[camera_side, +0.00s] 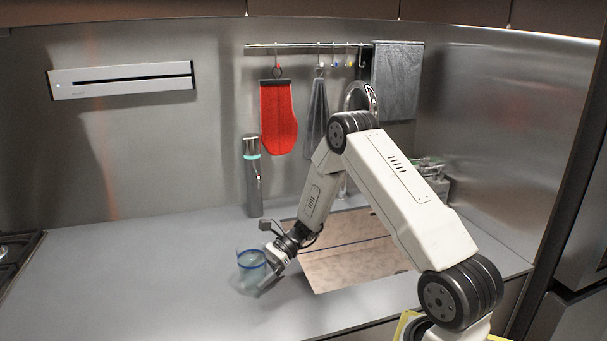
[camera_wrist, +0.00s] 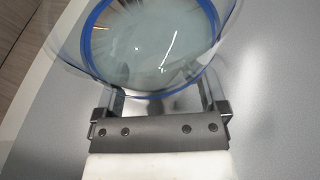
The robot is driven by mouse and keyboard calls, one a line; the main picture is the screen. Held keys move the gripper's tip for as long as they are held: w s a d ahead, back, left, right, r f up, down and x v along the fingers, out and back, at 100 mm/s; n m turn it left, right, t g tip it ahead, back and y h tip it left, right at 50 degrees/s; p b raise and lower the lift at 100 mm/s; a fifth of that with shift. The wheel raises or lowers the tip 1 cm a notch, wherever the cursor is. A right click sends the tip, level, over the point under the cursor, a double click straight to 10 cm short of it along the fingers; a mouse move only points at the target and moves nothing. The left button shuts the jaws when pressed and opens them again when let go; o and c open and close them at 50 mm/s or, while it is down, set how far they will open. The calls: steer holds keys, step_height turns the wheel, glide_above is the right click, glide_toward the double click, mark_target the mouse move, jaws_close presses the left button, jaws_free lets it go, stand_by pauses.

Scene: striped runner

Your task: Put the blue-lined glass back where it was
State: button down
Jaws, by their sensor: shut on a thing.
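The blue-lined glass (camera_side: 251,268) is clear with a blue band, at the left end of my arm in the side view. My gripper (camera_side: 272,268) is shut on it from the right. In the wrist view the glass (camera_wrist: 150,45) fills the top middle, with its blue ring seen at an angle. The fingers of my gripper (camera_wrist: 162,100) reach to either side of it. I cannot tell whether the base of the glass touches the counter. The striped runner (camera_side: 350,264) lies to the right of the glass, partly hidden behind my arm.
The grey counter (camera_side: 130,265) is clear to the left of the glass. A dark bottle with a teal band (camera_side: 253,185) stands at the back wall. A red mitt (camera_side: 278,117) hangs from the rail. A stove (camera_side: 12,255) is at the far left edge.

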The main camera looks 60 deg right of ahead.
steer(key=shift+f, duration=0.75)
jaws_free()
steer(key=shift+f, duration=0.15)
steer(key=shift+s+d+r, duration=0.1)
steer(key=shift+d+r, duration=0.1)
steer(key=shift+r, duration=0.05)
steer(key=v, duration=1.1)
steer(key=shift+s+d, duration=0.15)
steer(key=shift+d, duration=0.1)
steer(key=shift+r, duration=0.1)
